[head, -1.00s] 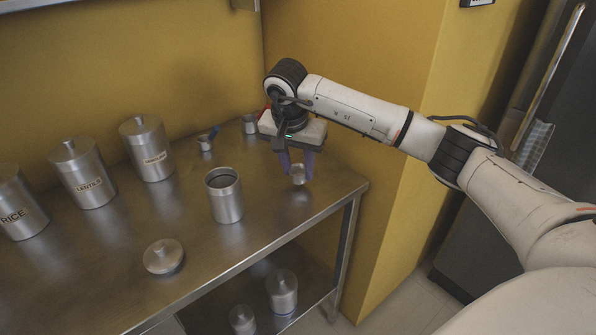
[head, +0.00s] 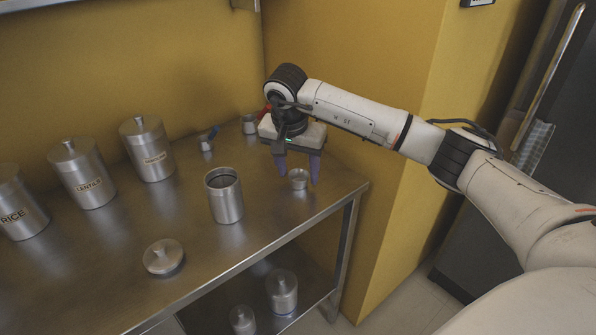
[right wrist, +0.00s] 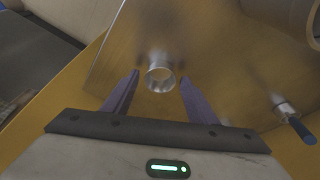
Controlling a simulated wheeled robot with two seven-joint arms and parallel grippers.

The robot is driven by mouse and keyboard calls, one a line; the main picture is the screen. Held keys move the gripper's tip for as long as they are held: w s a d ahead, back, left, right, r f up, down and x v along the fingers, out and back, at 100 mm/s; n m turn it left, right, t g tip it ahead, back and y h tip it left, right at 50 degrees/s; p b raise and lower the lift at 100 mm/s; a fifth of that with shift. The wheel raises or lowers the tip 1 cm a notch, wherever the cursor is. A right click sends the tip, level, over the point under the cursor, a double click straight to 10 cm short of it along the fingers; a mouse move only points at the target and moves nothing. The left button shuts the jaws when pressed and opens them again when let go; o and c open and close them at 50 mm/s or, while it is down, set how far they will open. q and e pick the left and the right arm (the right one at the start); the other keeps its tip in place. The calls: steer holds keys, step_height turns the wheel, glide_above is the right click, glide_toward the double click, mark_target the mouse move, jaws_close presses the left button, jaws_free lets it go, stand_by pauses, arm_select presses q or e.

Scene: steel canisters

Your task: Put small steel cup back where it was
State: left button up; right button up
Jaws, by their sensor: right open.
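The small steel cup (head: 298,179) stands upright on the steel table (head: 262,222) near its right end. In the right wrist view the cup (right wrist: 160,78) sits between and just beyond the two purple fingertips, with its round mouth showing. My right gripper (head: 298,176) is open around the cup, pointing down, with a finger on each side and gaps between. It also shows in the right wrist view (right wrist: 158,85). My left gripper is not in view.
An open steel canister (head: 225,198) stands left of the cup, with a loose lid (head: 163,257) in front of it. Labelled canisters (head: 85,178) line the wall. Small containers (head: 249,124) stand behind. Other canisters (head: 281,291) are on the lower shelf.

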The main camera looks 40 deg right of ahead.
steer(key=v, duration=1.1)
steer(key=shift+r, duration=0.25)
